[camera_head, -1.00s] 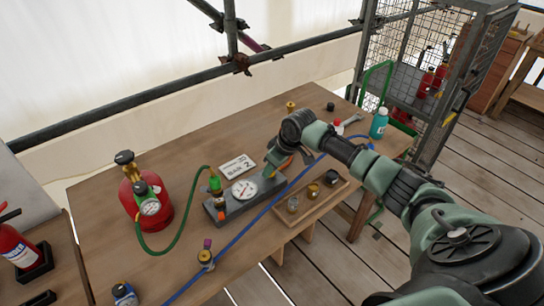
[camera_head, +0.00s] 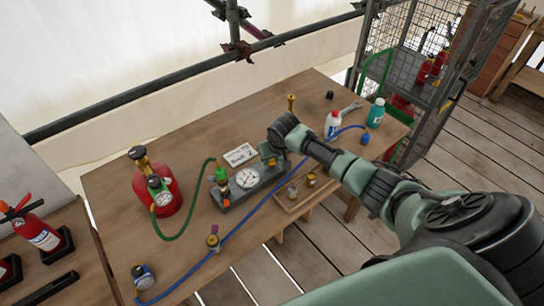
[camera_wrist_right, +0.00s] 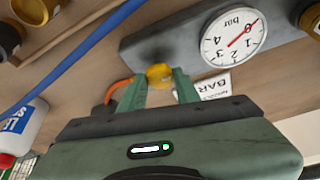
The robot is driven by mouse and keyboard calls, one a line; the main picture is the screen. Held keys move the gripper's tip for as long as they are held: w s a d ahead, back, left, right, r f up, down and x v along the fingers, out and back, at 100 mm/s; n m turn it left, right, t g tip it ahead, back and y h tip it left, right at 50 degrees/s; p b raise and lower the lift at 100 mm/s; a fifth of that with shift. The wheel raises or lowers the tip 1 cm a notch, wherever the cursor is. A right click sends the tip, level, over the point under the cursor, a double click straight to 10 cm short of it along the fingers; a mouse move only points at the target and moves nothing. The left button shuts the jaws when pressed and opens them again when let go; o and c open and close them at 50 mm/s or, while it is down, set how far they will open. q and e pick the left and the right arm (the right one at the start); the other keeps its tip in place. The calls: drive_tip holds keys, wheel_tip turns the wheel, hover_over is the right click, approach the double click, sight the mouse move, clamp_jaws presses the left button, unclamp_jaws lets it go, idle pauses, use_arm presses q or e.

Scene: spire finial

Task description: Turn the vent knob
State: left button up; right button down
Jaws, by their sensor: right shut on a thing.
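A grey block (camera_head: 229,199) on the wooden table carries a round white pressure gauge (camera_head: 247,178). In the right wrist view the gauge (camera_wrist_right: 233,37) shows its face, with a red needle and the word "bar". A yellow round knob (camera_wrist_right: 160,75) sits at the end of the block, between the two green fingers of my right gripper (camera_wrist_right: 160,88), which is shut on it. In the head view my right gripper (camera_head: 268,155) is at the block's right end and the knob is mostly hidden. My left gripper is not in view.
A red gas cylinder (camera_head: 172,195) stands left, joined to the block by a green hose (camera_head: 190,215). A blue hose (camera_head: 258,217) crosses the table in front. A white bottle (camera_head: 333,127) stands behind the arm.

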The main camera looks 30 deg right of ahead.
drive_tip(key=shift+w+r, duration=0.1)
drive_tip(key=shift+r, duration=0.05)
drive_tip(key=c, duration=1)
unclamp_jaws()
drive_tip(key=shift+c, duration=0.2)
drive_tip(key=b+v, duration=0.1)
drive_tip(key=v, duration=0.6)
drive_tip(key=shift+s+r, duration=0.25)
drive_tip(key=shift+r, duration=0.05)
